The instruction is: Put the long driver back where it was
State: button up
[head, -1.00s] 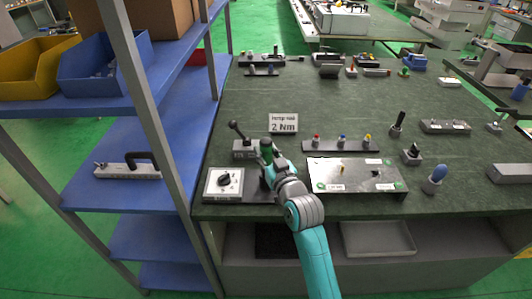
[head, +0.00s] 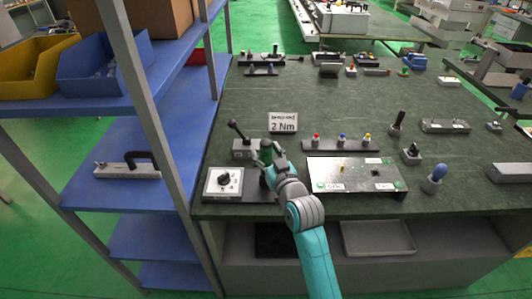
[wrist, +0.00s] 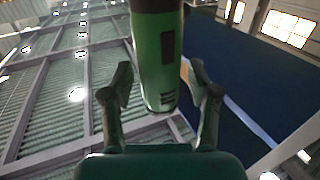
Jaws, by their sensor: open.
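A driver with a green, dark-topped handle (head: 266,153) stands roughly upright at the front left of the bench, just beyond my gripper (head: 270,171). I take it for the long driver, but its lower part is hidden behind my gripper. In the wrist view its thick green handle (wrist: 158,62) lies between the two dark fingers of my gripper (wrist: 162,95). The fingers are spread, with a gap on each side of the handle. I cannot tell what supports the driver from below.
A dial box (head: 223,182) stands left of my gripper, and a lever block (head: 243,149) and a "2 Nm" sign (head: 284,122) stand behind. A rack (head: 341,145) and a white-topped panel (head: 355,174) are to the right. A blue shelf (head: 125,190) stands left. The bench middle (head: 335,100) is clear.

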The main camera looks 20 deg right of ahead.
jog(key=s, duration=1.1)
jog(key=shift+s+d, duration=0.35)
jog(key=shift+d, duration=0.1)
jog(key=shift+f, duration=0.1)
jog(key=s+f+m+g+h, duration=0.1)
jog(key=s+f, duration=0.5)
jog(key=s, duration=0.4)
jog(key=s+f+g+h, duration=0.1)
jog(key=s+f, duration=0.5)
jog(key=s, duration=0.4)
jog(key=s+r+g, duration=0.1)
jog(key=s, duration=2)
jog(key=shift+s+a, duration=0.4)
jog(key=shift+a, duration=0.05)
